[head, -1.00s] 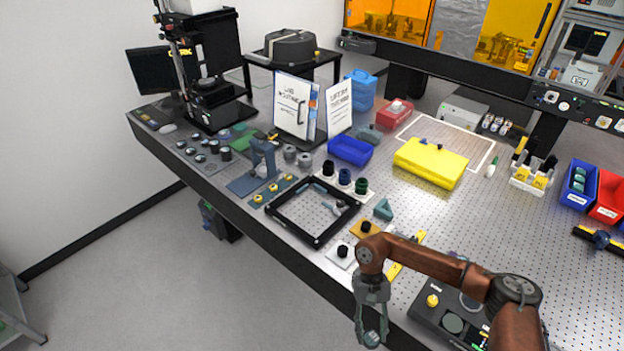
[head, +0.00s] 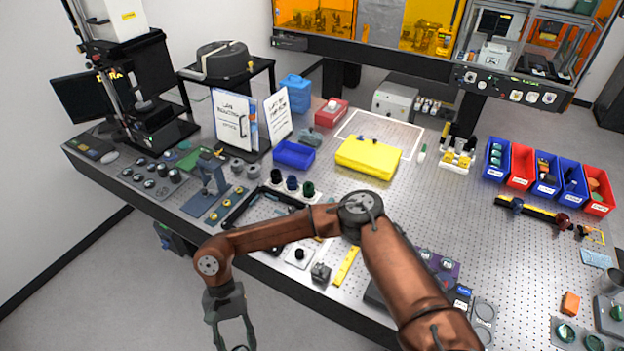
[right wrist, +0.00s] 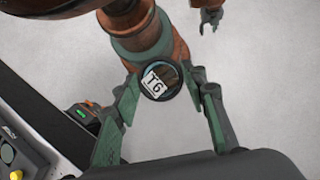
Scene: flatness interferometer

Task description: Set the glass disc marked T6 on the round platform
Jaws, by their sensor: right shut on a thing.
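The glass disc marked T6 (right wrist: 161,81) is round with a dark rim and a white T6 label. In the right wrist view my right gripper (right wrist: 163,84) is shut on it, one finger at each side. In the head view my right gripper (head: 233,340) hangs over the floor in front of the bench, its tips at the bottom edge. A black instrument tower (head: 108,75) stands at the bench's far left; a round platform at its base is not clear to see. My left gripper (right wrist: 210,20) appears in the right wrist view, small, apart from the disc, seemingly open and empty.
My right arm crosses above the bench (head: 440,215) and hides part of a black square frame (head: 232,213). A blue-grey stand (head: 212,178), small round parts and upright booklets (head: 235,122) crowd the left side. A yellow case (head: 368,158) lies mid-bench.

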